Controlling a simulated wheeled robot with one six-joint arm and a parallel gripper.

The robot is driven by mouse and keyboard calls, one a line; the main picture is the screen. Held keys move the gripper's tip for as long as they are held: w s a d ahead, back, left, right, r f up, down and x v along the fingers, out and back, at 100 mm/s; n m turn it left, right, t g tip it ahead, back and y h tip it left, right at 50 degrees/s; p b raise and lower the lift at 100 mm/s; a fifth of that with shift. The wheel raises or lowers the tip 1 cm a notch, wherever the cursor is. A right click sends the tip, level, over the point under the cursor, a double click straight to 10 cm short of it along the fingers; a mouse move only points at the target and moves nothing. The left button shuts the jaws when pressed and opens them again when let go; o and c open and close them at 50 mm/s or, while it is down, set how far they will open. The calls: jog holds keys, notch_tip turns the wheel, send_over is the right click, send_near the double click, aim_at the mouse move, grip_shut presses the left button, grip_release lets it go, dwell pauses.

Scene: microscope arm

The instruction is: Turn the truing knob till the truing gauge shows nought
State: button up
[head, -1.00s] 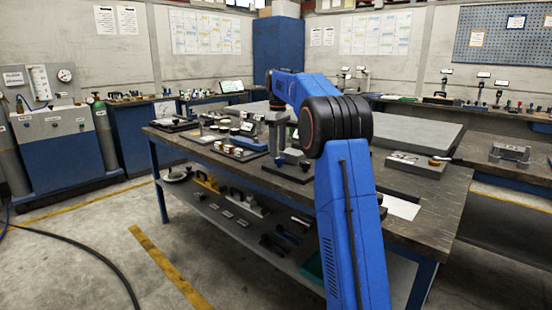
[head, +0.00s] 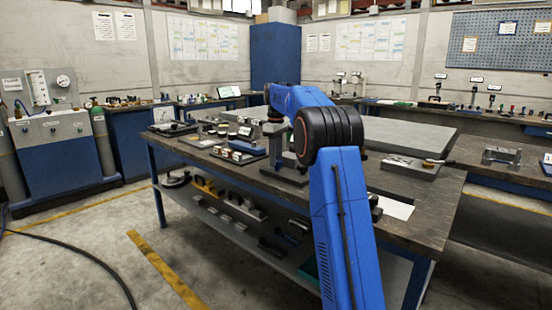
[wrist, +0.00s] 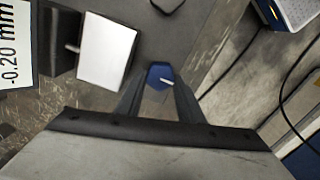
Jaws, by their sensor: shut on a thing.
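The truing knob (wrist: 160,73) is blue with a white pointer mark, and shows between my fingertips in the wrist view. My gripper (wrist: 160,86) is shut on it from above. The truing gauge (wrist: 16,45) is a white display at the left edge, reading -0.20 mm; its left side is cut off by the frame. In the head view my gripper is over the dark-based fixture (head: 284,176) near the bench's front edge. My arm hides part of it there, and the knob cannot be made out.
In the wrist view a pale block (wrist: 108,52) and a dark block stand between gauge and knob. On the bench, trays of small parts (head: 236,153) lie left of the fixture. A grey block (head: 410,168) and a white sheet (head: 394,207) lie to the right.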

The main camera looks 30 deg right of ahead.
jog(key=shift+m, duration=0.3)
jog(key=m, duration=0.3)
jog(key=shift+d, duration=0.1)
jog(key=m, duration=0.4)
jog(key=shift+d, duration=0.1)
jog(key=m, duration=0.3)
jog(key=shift+m, duration=0.4)
jog(key=shift+d+m, duration=0.15)
jog(key=shift+m, duration=1.65)
jog(key=o, duration=1.1)
jog(key=shift+c, duration=0.2)
